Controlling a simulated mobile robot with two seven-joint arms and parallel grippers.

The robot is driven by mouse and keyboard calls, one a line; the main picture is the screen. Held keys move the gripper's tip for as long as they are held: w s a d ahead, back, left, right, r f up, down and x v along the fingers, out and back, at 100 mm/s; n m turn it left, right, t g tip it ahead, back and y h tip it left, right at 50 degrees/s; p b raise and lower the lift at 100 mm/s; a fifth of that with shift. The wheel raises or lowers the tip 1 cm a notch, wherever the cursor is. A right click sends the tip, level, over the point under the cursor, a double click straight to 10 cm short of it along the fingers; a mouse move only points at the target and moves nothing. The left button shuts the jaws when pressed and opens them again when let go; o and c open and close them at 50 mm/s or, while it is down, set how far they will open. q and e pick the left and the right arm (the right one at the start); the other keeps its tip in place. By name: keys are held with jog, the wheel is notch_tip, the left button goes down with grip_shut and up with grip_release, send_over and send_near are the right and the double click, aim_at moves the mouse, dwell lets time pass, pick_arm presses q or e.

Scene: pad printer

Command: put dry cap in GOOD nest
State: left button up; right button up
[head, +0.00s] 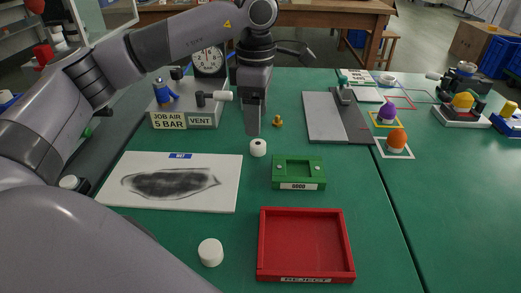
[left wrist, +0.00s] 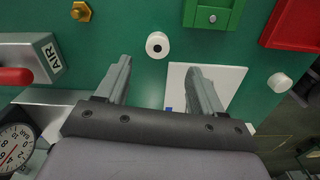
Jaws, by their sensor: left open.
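A small white cap (head: 258,147) stands on the green mat just beyond my left gripper's fingertips (head: 253,130). In the left wrist view this cap (left wrist: 157,44) has a dark round spot at its centre, ahead of and between the open fingers (left wrist: 160,66); they appear apart from it. A second white cap (head: 210,252) stands near the front, left of the red tray; it also shows in the left wrist view (left wrist: 280,83), at right. I cannot tell which cap is dry. The green GOOD nest (head: 298,186) has an empty-looking recess. My right gripper is not in view.
The red REJECT tray (head: 262,245) is empty. A white WET board (head: 225,190) with a dark smudge lies left. Behind stand an air/vent box (head: 185,118), a gauge (head: 210,58) and a brass fitting (head: 278,121). Purple and orange items (head: 397,139) stand right.

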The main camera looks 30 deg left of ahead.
aim_at(257, 143)
pick_arm(q)
notch_tip(257, 143, down, 6)
jog(key=shift+w+a+r+b, duration=0.1)
jog(key=shift+w+b, duration=0.05)
jog(key=shift+b, duration=0.45)
jog(key=shift+f, duration=0.5)
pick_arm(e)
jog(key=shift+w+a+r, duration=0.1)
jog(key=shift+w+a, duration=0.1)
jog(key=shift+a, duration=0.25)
pick_arm(q)
jog(key=c, duration=1.2)
jog(key=shift+r, duration=0.1)
